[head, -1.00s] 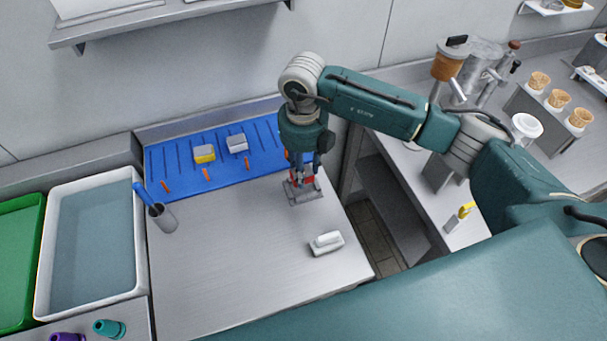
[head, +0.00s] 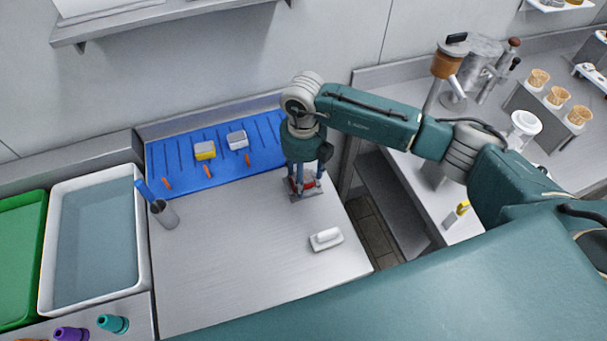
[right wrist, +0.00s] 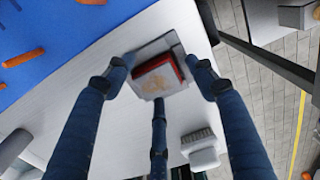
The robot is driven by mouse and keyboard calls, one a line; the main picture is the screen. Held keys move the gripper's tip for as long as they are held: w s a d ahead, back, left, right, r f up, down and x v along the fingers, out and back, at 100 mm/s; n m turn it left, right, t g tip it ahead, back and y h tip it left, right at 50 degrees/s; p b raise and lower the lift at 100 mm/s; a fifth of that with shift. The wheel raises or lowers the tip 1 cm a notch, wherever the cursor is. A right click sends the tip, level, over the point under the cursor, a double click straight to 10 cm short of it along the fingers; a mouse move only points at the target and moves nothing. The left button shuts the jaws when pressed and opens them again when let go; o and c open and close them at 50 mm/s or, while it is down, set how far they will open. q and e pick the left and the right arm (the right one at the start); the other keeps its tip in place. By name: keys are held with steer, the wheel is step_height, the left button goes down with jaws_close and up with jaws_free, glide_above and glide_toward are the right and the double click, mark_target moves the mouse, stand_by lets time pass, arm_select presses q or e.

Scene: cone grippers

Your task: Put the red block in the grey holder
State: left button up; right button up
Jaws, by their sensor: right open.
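The red block (head: 309,184) is at the grey holder (head: 307,197), near the right end of the steel counter. In the right wrist view the red block (right wrist: 158,77), with a tan patch on its upper face, lies within the outline of the square grey holder (right wrist: 153,49). I cannot tell how fully it is seated. My right gripper (head: 303,181) points down over them. In the right wrist view its three blue fingers (right wrist: 160,84) are spread around the block, apart from it. My left gripper is not in view.
A white-handled brush (head: 326,238) lies on the counter in front of the holder. A blue mat (head: 180,178) behind carries a yellow sponge, a grey-white block and orange pieces.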

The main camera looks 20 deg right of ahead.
steer(key=shift+r+p, duration=0.3)
steer(key=shift+w+r+b, duration=0.1)
steer(key=shift+r+b, duration=0.25)
steer(key=shift+b, duration=0.05)
step_height(320, 180, up, 11)
steer(key=b, duration=0.2)
steer(key=shift+b, duration=0.4)
